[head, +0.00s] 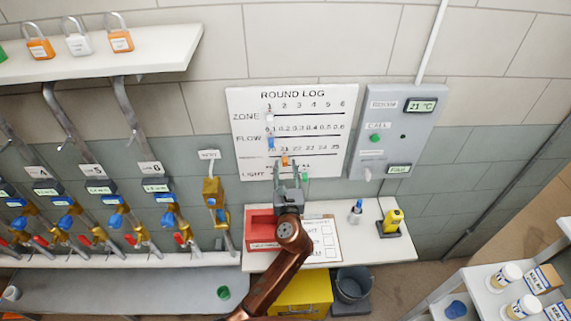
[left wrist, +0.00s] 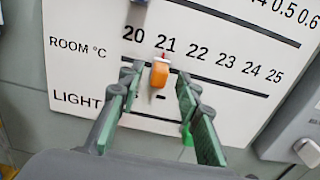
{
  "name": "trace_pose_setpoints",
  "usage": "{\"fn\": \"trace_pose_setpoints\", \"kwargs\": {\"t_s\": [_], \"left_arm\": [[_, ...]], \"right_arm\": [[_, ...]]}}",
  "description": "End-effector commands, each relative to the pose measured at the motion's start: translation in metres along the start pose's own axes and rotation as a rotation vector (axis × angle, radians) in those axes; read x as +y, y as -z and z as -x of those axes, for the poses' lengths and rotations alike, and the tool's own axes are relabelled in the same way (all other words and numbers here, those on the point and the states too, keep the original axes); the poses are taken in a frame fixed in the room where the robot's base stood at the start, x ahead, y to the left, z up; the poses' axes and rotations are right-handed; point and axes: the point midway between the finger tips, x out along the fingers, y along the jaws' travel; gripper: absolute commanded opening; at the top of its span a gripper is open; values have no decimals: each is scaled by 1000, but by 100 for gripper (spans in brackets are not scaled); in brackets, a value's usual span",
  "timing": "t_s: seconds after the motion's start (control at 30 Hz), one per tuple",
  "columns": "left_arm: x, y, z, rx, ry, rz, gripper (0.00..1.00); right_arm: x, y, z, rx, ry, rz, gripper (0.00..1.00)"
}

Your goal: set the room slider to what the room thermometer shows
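The room thermometer display (head: 421,106) on the grey wall panel reads 21 °C. The ROUND LOG board (head: 335,103) hangs to its left. The orange room slider (left wrist: 159,74) is on the ROOM °C row in the left wrist view, with its pointer just below the 21 mark; it also shows in the head view (head: 285,160). My left gripper (left wrist: 158,84) is open, with one finger on each side of the orange slider and visible gaps between. In the head view my left gripper (head: 288,180) is in front of the board's lower part. My right gripper is not in view.
A green slider (head: 305,173) sits on the LIGHT row, a blue slider (head: 270,142) on the FLOW row. Below are a red tray (head: 262,228), a clipboard (head: 322,240) and a yellow device (head: 393,222) on the shelf. Valve pipes (head: 120,222) stand at left.

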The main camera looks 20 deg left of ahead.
Motion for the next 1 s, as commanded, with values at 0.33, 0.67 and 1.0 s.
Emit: {"fn": "trace_pose_setpoints", "kwargs": {"t_s": [0.33,0.67,1.0], "left_arm": [[1,1,71,3,-1,1,32],[0,0,97,1,-1,0,32],[0,0,97,1,-1,0,32]], "right_arm": [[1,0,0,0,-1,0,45],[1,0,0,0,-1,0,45],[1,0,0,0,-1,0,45]]}}
